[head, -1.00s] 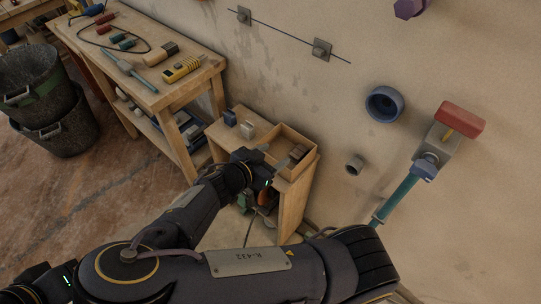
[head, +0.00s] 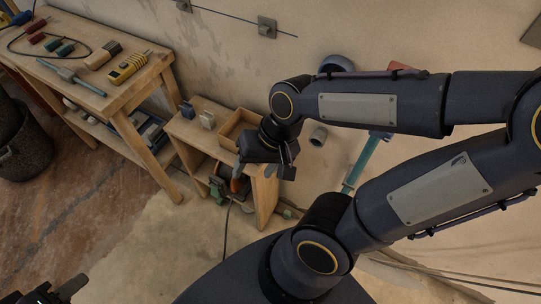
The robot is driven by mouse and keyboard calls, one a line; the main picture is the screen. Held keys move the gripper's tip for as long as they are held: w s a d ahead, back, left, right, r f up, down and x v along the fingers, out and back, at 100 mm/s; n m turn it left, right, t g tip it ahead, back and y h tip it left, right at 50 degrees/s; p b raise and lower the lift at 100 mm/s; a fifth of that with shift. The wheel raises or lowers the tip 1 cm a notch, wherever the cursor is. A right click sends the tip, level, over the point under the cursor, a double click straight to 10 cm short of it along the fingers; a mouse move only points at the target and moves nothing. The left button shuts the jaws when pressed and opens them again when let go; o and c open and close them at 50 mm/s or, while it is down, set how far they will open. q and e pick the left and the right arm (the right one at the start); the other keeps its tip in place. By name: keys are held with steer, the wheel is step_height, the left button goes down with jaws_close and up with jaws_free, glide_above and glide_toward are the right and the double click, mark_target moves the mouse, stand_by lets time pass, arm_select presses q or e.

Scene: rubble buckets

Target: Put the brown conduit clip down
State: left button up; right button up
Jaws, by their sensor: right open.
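I cannot make out a brown conduit clip in the head view. My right gripper (head: 265,170) is open, fingers pointing down, at the front right of the small wooden cabinet, by the open-topped wooden box (head: 232,124) on it. No held thing shows between its fingers. The gripper and forearm hide part of the box and the cabinet's right side. My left gripper (head: 62,291) is partly in view at the bottom left edge, far from the cabinet; its jaws are not clear.
The small wooden cabinet (head: 185,128) carries a blue block (head: 187,109) and a pale block (head: 207,120). A workbench (head: 100,100) with several tools stands at left. A teal pipe (head: 362,160) runs down the wall. The floor in front is mostly clear.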

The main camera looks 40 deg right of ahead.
step_height(320, 180, up, 6)
steer(key=s+d+n+t, duration=0.2)
steer(key=s+n+t, duration=0.1)
steer(key=shift+f+t, duration=0.25)
steer(key=shift+t, duration=0.15)
step_height(320, 180, up, 9)
steer(key=p, duration=0.9)
